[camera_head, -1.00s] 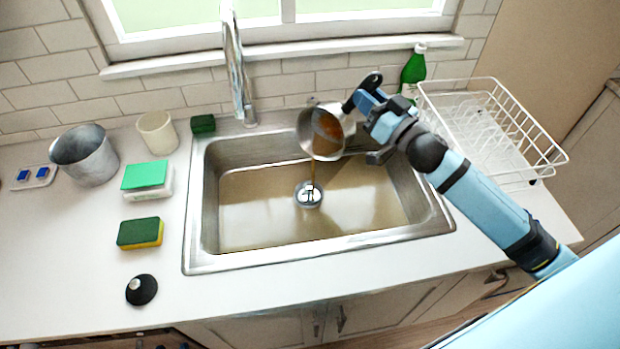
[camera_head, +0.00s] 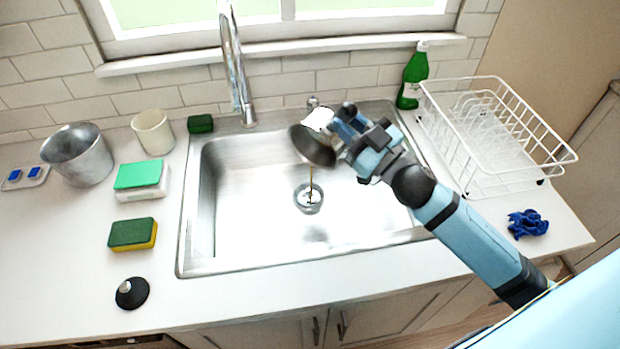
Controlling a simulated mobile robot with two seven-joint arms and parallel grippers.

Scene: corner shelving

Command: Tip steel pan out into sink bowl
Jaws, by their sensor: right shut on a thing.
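The steel pan (camera_head: 312,147) is tilted over the back right part of the sink bowl (camera_head: 245,215), its open side facing down. A thin brownish stream falls from its rim to the drain (camera_head: 308,197). My right gripper (camera_head: 345,128) is shut on the pan, at its right side; the fingertips and the handle are hard to make out. The sink floor looks bare and silvery. My left gripper does not show.
A chrome faucet (camera_head: 236,70) rises behind the sink. A white dish rack (camera_head: 500,140), green bottle (camera_head: 413,76) and blue cloth (camera_head: 528,223) are at the right. A metal bucket (camera_head: 82,155), beige cup (camera_head: 153,132), sponges (camera_head: 133,233) and black plug (camera_head: 132,292) stand at the left.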

